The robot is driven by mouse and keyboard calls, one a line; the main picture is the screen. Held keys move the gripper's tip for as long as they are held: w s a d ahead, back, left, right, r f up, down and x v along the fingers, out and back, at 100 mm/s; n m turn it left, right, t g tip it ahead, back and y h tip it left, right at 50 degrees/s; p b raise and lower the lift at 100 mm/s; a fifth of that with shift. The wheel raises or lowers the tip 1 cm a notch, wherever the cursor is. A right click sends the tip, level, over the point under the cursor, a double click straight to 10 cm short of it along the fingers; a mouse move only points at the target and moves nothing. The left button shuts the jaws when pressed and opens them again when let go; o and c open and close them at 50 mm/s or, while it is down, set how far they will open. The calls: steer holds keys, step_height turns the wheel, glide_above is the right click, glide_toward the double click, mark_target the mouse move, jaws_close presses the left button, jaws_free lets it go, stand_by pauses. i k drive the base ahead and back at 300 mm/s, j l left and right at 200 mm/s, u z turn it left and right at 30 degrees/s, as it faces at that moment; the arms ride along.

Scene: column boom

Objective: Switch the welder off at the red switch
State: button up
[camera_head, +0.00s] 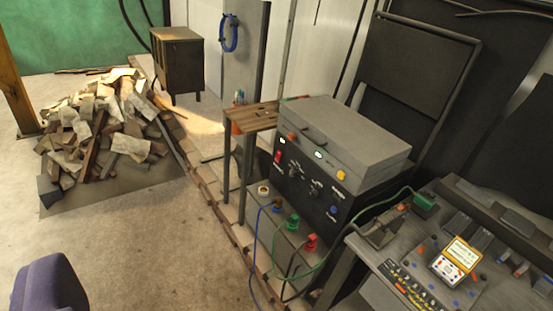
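The welder (375,163) is a box with a grey top and a dark front panel, right of the middle. A red switch (278,157) sits at the left end of its front panel, beside several dark knobs and small lit displays. I cannot tell the switch's position at this size. An orange-red button (291,137) and a yellow-orange button (341,175) sit higher on the front. Green and red connectors with cables are on the ledge below. My gripper is not in view, and nothing shows at the switch.
A wooden-topped stand (256,118) is just left of the welder. A bench (375,267) with a yellow meter (457,261) is at the lower right. A scrap pile (105,125) and dark cabinet (178,60) lie left. The floor between is clear. A purple-grey shape (50,285) fills the lower-left corner.

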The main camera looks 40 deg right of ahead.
mark_target(279, 153)
steer(key=i+l, duration=0.25)
steer(key=i, duration=0.2)
steer(key=i+l, duration=0.25)
steer(key=i, duration=0.2)
steer(key=i+l+z, duration=0.1)
steer(key=i+l, duration=0.15)
steer(key=i, duration=0.2)
steer(key=i+l, duration=0.25)
steer(key=i, duration=0.2)
steer(key=i+l, duration=0.2)
steer(key=i, duration=0.25)
steer(key=i+l, duration=0.2)
steer(key=i, duration=0.25)
steer(key=l+z, duration=0.05)
